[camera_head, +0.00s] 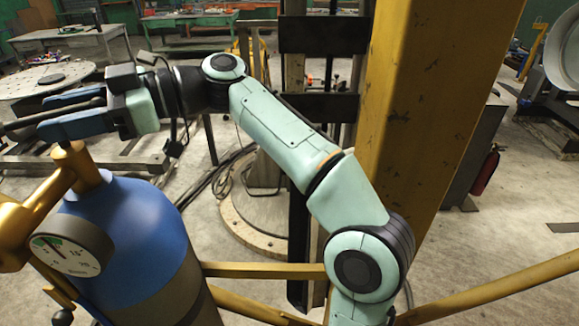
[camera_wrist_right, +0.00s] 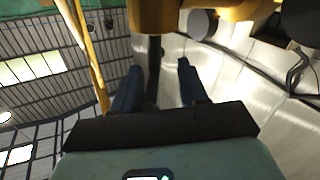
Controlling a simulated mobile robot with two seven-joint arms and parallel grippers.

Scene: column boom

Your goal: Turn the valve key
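A blue gas cylinder (camera_head: 135,225) stands at the lower left of the head view, with a brass valve (camera_head: 30,205) and a round pressure gauge (camera_head: 72,250) at its top. A dark bar, which looks like the valve key (camera_head: 18,124), runs above the valve from the left edge. My right gripper (camera_head: 44,118) has its two blue fingers on either side of this bar. In the right wrist view the fingers (camera_wrist_right: 158,68) are apart, with the dark key (camera_wrist_right: 154,58) between them and gaps visible beside it. The brass valve (camera_wrist_right: 165,14) is just beyond. My left gripper is not in view.
A yellow column (camera_head: 430,120) stands right of my right arm, with yellow rails low in front. A wooden reel-like disc (camera_head: 255,225) and cables lie on the floor behind. Workbenches (camera_head: 70,40) are at the back; a red extinguisher (camera_head: 485,172) is at the right.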

